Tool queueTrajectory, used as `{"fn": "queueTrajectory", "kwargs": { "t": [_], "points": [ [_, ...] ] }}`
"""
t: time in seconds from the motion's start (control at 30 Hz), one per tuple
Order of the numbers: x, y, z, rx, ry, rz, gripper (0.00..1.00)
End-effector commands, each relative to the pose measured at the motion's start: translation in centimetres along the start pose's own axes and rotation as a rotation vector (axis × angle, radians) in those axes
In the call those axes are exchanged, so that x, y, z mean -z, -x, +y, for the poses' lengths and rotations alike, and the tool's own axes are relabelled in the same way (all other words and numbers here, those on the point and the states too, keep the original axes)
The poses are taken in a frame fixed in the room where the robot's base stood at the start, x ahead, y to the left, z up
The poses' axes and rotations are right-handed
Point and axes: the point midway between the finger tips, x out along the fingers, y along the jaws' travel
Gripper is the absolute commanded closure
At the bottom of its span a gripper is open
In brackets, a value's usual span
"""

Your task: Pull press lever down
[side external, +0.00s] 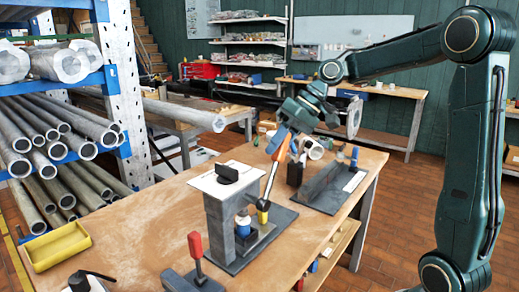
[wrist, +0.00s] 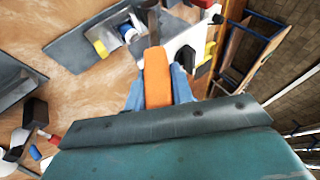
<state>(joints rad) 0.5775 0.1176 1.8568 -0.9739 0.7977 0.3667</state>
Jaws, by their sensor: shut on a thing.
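The press (side external: 218,225) stands on the wooden table, a grey frame with a white top plate and a black knob. Its lever has a grey rod (side external: 270,182) and an orange handle (side external: 279,142), and it points steeply up, leaning slightly right. My gripper (side external: 283,138) is above and right of the press, shut on the orange handle. In the wrist view the orange handle (wrist: 157,80) lies between my blue fingers (wrist: 158,95). A yellow part (side external: 263,208) and a blue and white part (side external: 242,222) sit low at the press. The lever's pivot is not clear.
A small red-handled lever (side external: 195,246) stands at the table's front. A yellow tray (side external: 58,246) lies at the left edge. A dark angled fixture (side external: 325,187) and a black block (side external: 294,174) are right of the press. A pipe rack (side external: 112,90) stands left. The table's left middle is bare.

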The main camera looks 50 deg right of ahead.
Motion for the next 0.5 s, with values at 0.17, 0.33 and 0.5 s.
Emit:
{"fn": "queueTrajectory", "kwargs": {
  "t": [0.17,0.33,0.5],
  "points": [
    [0.0,0.0,1.6,0.089,-0.041,0.002,1.0],
    [-0.1,-0.2,3.0,0.184,-0.079,0.001,1.0],
    [-0.2,-0.5,4.3,0.27,-0.114,0.002,1.0]
  ]
}}
